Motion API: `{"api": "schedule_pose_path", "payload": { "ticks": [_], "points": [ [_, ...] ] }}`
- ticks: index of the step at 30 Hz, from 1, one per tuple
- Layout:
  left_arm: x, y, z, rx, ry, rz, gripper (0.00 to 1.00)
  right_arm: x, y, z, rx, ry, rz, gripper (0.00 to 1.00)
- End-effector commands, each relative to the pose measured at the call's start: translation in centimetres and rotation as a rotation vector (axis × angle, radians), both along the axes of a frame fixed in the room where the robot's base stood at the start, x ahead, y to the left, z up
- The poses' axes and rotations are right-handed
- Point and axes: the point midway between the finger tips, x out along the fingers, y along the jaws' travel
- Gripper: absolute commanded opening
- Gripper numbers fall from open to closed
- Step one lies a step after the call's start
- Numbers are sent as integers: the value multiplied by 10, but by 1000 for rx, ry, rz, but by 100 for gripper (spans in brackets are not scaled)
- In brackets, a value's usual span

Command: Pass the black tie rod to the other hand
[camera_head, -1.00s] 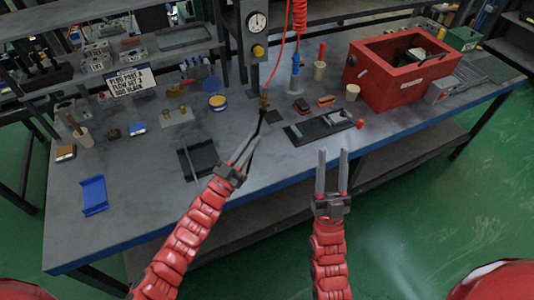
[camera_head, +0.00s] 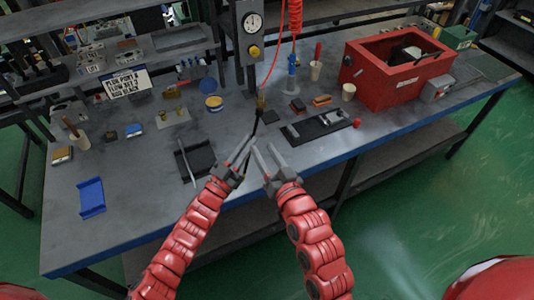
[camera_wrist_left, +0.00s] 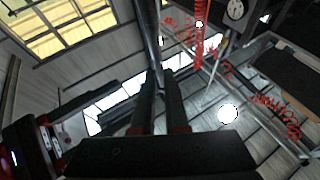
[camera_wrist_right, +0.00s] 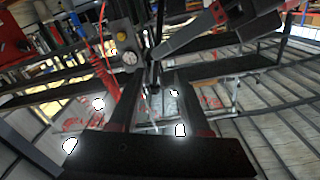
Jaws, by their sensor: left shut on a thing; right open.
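The black tie rod (camera_head: 256,122) is a thin dark bar held tilted up above the front of the bench. My left gripper (camera_head: 248,142) is shut on its lower part. In the left wrist view the rod (camera_wrist_left: 152,42) runs up from between the fingertips. My right gripper (camera_head: 263,149) is open, close to the right of the left gripper. In the right wrist view the rod (camera_wrist_right: 158,30) passes in front of and between the right fingertips, and the left gripper (camera_wrist_right: 217,14) shows at the top. I cannot tell whether the right fingers touch the rod.
A grey bench (camera_head: 140,195) lies below both grippers. On it are a black tray (camera_head: 198,162), a blue tray (camera_head: 91,198), a dark fixture plate (camera_head: 318,125) and a red bin (camera_head: 385,85). A gauge post (camera_head: 251,50) and a red coiled hose (camera_head: 295,18) stand behind.

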Motion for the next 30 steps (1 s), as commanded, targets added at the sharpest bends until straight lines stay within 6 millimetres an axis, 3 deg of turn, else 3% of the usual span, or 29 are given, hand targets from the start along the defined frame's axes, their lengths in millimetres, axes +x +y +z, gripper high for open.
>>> {"api": "schedule_pose_path", "payload": {
  "ticks": [16,21,30],
  "points": [
    [0,0,0,-1,-1,0,0,90,35,3,0,-6,-1,47],
    [0,0,0,-1,-1,0,0,102,41,0,0,-2,-1,47],
    [0,0,0,-1,-1,0,0,105,41,1,0,-3,-1,47]
  ]
}}
